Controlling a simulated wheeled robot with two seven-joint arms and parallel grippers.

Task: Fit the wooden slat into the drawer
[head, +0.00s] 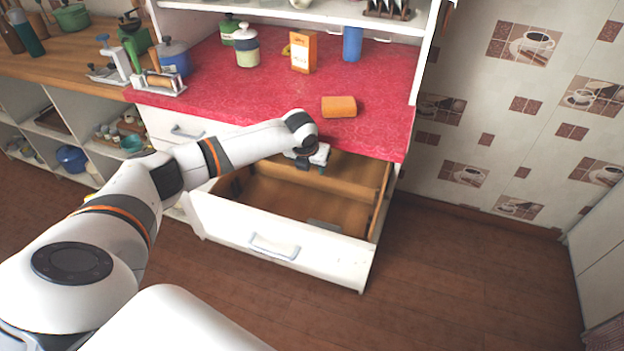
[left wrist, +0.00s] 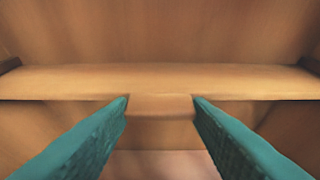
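The drawer (head: 280,243) is pulled out below the red counter, with a white front and a brown wooden inside. The wooden slat (head: 338,184) lies crosswise inside it, towards the back, between the side walls. In the left wrist view the slat (left wrist: 60,83) runs across the picture, its ends near the dark edges at both sides. My left gripper (head: 307,162) is above the slat's middle. Its teal fingers (left wrist: 160,104) stand apart with a short block of the slat between their tips, seemingly touching both. Whether the slat's ends are seated cannot be told. My right gripper is out of view.
The red counter (head: 210,88) overhangs the drawer's back. On it are an orange-brown block (head: 339,107), an orange carton (head: 303,52), a blue cup (head: 352,43) and canisters (head: 246,46). A flat grey patch (head: 325,226) shows on the drawer floor. The floor to the right is clear.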

